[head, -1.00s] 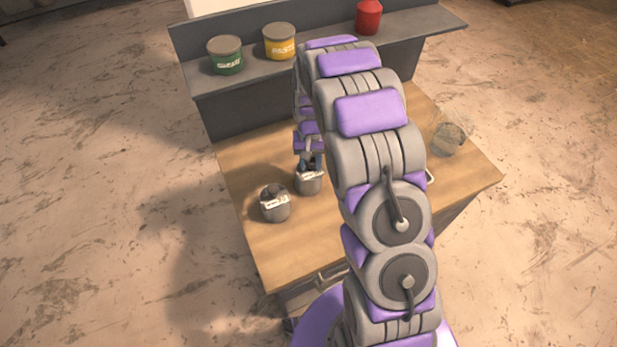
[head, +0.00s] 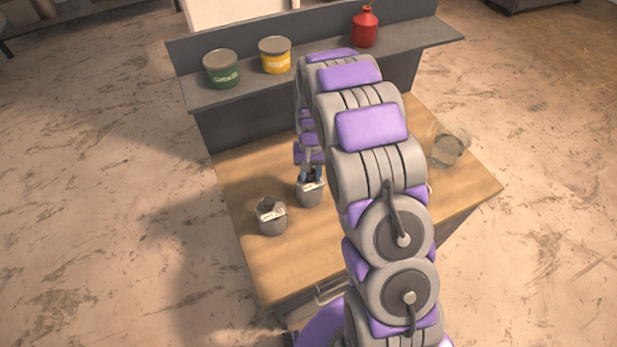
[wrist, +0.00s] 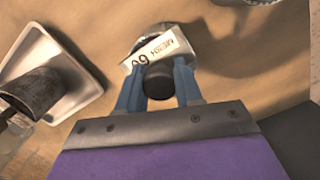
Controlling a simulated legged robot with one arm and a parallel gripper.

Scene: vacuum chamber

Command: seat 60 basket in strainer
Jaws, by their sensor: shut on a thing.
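My gripper (wrist: 158,85) is shut on the dark round knob (wrist: 158,82) of a grey basket. Its white label, upside down in the wrist view, reads "MESH 60" (wrist: 160,48). In the head view this 60 basket (head: 311,196) is upright at the middle of the bench, under my gripper (head: 312,177). I cannot tell whether its bottom touches the wood. A similar labelled basket (head: 272,218) stands to the left and nearer. In the wrist view a dark, worn metal cylinder (wrist: 38,92) sits in a white tray at left. I cannot tell whether it is the strainer.
The white tray (wrist: 78,92) has raised edges. A see-through container (head: 449,149) stands at the bench's right. My arm hides the bench's middle right.

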